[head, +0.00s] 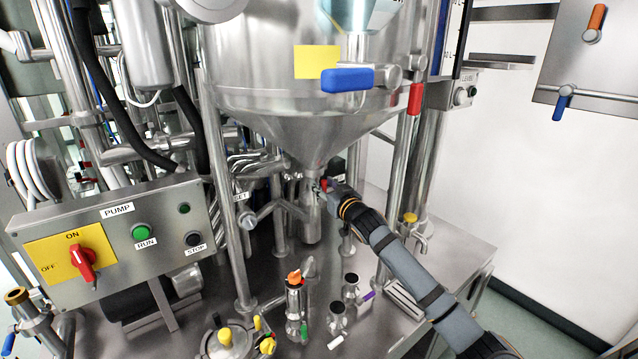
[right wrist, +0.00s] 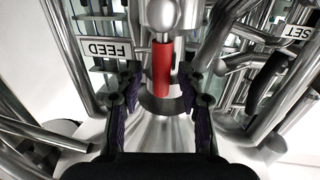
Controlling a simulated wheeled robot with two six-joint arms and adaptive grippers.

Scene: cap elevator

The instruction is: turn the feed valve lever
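The feed valve lever has a red handle (right wrist: 161,70) and a silver ball-shaped hub (right wrist: 162,15). It stands upright in the right wrist view, near an upside-down FEED label (right wrist: 105,50). My right gripper (right wrist: 159,88) is open, with one dark finger on each side of the red handle and visible gaps to both. In the head view my right gripper (head: 322,188) is at the pipe below the steel cone, where only a small bit of red shows. The rest of the lever is hidden there. My left gripper is in neither view.
The steel hopper (head: 300,120) hangs above my right gripper, with a blue-handled valve (head: 347,79) on it. A pump box (head: 115,240) stands at the left. Pipes and posts crowd the right gripper. Small fittings and cups lie on the steel table (head: 440,262) below.

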